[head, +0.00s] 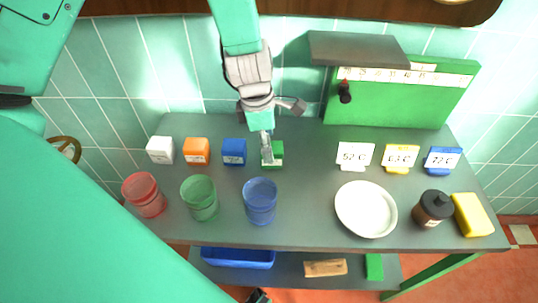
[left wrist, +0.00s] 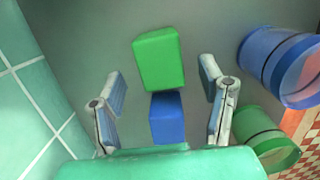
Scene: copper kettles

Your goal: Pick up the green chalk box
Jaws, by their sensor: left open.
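The green chalk box (head: 279,159) stands on the grey table, last in the row of small boxes, right of the blue box (head: 234,153). My left gripper (head: 267,158) points down over it and partly covers it in the head view. In the left wrist view the open fingers (left wrist: 161,75) stand on either side, with the green box (left wrist: 158,58) between and just beyond the tips, clear of both. The blue box (left wrist: 167,117) shows below it there. My right gripper cannot be made out.
White (head: 160,150) and orange (head: 196,152) boxes continue the row leftward. Red (head: 144,195), green (head: 200,198) and blue (head: 260,201) cups stand in front. A white bowl (head: 366,210), dark bottle (head: 433,208) and yellow sponge (head: 472,215) are right. A green panel (head: 400,100) stands behind.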

